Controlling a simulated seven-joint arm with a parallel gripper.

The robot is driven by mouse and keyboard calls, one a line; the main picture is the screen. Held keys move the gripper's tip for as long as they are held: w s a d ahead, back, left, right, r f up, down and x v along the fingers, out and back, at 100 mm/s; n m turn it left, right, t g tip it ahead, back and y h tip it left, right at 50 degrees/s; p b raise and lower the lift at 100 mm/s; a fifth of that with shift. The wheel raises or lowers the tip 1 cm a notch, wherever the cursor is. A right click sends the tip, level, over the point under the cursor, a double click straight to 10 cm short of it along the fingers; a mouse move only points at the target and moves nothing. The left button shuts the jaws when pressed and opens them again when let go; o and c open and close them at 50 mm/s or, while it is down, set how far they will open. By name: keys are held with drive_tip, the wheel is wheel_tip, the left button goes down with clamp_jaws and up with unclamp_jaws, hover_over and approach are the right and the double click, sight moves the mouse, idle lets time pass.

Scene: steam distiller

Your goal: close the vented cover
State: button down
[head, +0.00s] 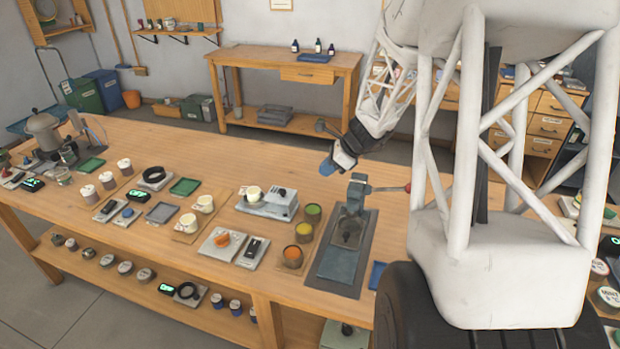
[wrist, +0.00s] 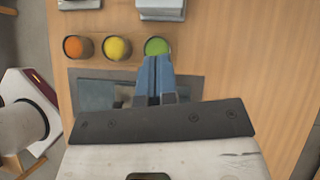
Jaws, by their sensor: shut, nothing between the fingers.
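No vented cover can be told for certain in either view. A grey pot-like vessel (head: 44,130), which may be the distiller, stands at the far left end of the long wooden bench; its lid is too small to read. My gripper (head: 327,168) is in the air over the right part of the bench, far from that vessel. Its blue fingers (wrist: 156,60) are shut together and empty. In the wrist view they hide part of a dark mat (wrist: 190,85) and overlap the edge of a green-filled cup (wrist: 157,46).
A grey press (head: 352,195) with a red-tipped lever stands on the bench below my gripper. Cups with orange (head: 292,256), yellow (head: 304,232) and green (head: 313,212) contents stand beside it. A grey box-shaped device (head: 267,205) is further left. The bench's back strip is mostly clear.

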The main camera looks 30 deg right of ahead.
approach(284, 196)
wheel_tip(284, 196, down, 4)
drive_tip(key=shift+w+a, duration=0.7)
drive_tip(key=shift+w+a+f, duration=0.2)
drive_tip(key=shift+w+a, duration=0.2)
drive_tip(key=shift+a, duration=0.2)
drive_tip(key=w+a, duration=0.7)
drive_tip(key=shift+w+a, duration=0.2)
drive_tip(key=shift+a, duration=0.15)
